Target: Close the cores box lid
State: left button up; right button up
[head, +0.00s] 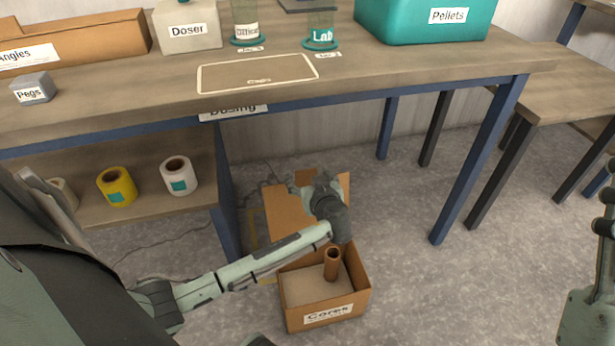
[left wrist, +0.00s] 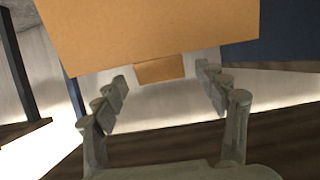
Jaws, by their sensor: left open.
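The cores box (head: 348,305) is an open brown carton on the floor with a "Cores" label on its front. A brown cardboard tube (head: 332,264) stands upright in it. Its lid (head: 288,215) is open, raised behind the box, with a small tab at its far edge. My left gripper (head: 322,188) is in front of the lid near that edge and hides part of it. In the left wrist view, the lid (left wrist: 140,35) fills the top, and its tab (left wrist: 160,70) shows between the open, empty fingers (left wrist: 163,88). I cannot tell whether they touch it. Part of my right arm shows at the right edge.
The workbench (head: 400,75) stands above and behind, with a blue leg (head: 480,160) to the right of the box. A lower shelf (head: 140,212) with tape rolls is on the left. The floor (head: 440,290) right of the box is clear.

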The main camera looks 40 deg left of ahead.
pick_arm(q)
jog(key=shift+x, duration=0.75)
grip_shut()
